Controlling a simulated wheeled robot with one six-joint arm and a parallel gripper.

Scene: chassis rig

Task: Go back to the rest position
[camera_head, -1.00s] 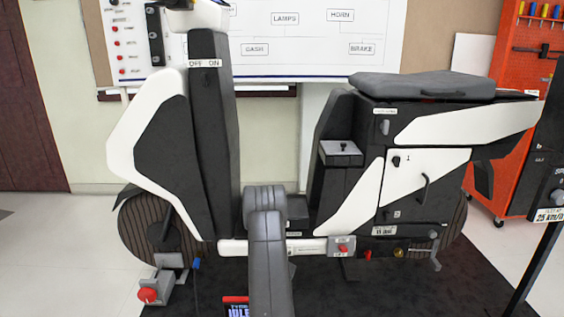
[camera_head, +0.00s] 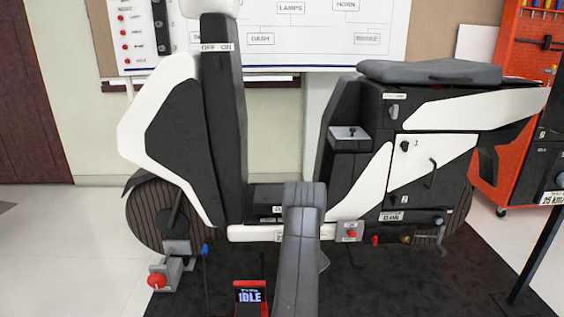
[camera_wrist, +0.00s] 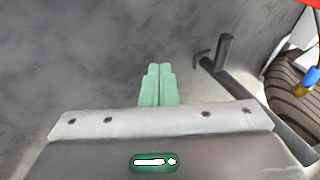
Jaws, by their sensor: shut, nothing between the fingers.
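My gripper (camera_wrist: 158,82) shows in the wrist view with its two green fingers together and nothing between them. It hangs over a blurred grey surface, apart from other things. In the head view my grey arm rises at the bottom middle, in front of the scooter rig, and my gripper is not visible there. The scooter rig (camera_head: 150,135), white and black with a grey seat (camera_head: 430,72), stands upright on a dark mat (camera_head: 425,285). In the wrist view a ribbed brown wheel (camera_wrist: 293,80) and a dark bar (camera_wrist: 225,52) are at the right.
A small red-framed display reading IDLE (camera_head: 250,296) stands low beside my arm. A red knob (camera_head: 157,281) sticks out at lower left. A red tool cabinet (camera_head: 520,150) and a dark post (camera_head: 540,255) are at the right. Pale floor (camera_head: 75,260) is clear at left.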

